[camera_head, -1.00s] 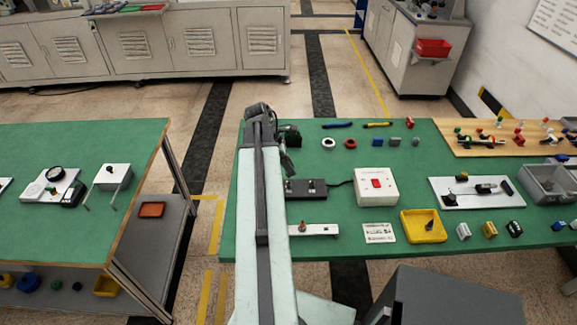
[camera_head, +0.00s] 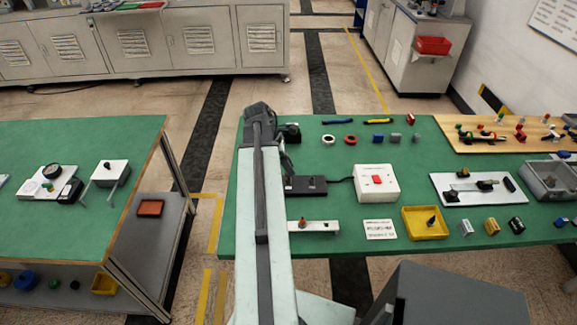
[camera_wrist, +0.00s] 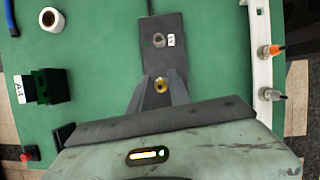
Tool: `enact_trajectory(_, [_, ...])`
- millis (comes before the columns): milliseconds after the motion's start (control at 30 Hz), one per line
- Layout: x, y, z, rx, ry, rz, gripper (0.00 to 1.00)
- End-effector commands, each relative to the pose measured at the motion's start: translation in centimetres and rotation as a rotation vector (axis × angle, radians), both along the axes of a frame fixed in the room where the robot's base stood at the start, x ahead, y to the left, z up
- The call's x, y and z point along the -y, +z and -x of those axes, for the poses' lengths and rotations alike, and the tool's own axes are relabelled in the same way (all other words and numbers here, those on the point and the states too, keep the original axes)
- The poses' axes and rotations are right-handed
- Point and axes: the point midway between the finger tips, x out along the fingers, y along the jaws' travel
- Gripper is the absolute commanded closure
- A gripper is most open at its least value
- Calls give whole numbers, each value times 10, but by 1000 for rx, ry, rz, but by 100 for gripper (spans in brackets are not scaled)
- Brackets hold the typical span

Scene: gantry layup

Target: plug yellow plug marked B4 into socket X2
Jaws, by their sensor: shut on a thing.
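My gripper (camera_wrist: 160,88) is in the wrist view, its two grey fingers closed on a small yellow plug (camera_wrist: 161,85). Only the plug's round end shows, and no B4 mark is visible. Just beyond the fingertips lies a dark socket block (camera_wrist: 148,25) with a round socket (camera_wrist: 158,40) and a small white label beside it, too unclear to read. The plug appears apart from that socket; its height above the block cannot be told. In the head view, the dark block (camera_head: 310,186) shows right of my arm, which hides its left part and my fingers.
A dark block labelled A4 (camera_wrist: 50,86) and a white ring (camera_wrist: 52,20) lie left in the wrist view. In the head view, a white box with a red switch (camera_head: 376,183) and yellow tray (camera_head: 425,222) stand right.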

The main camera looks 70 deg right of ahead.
Motion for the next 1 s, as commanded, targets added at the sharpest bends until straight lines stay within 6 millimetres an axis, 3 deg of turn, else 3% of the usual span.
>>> enact_trajectory(1000, [0,-11,-1,0,1,0,100])
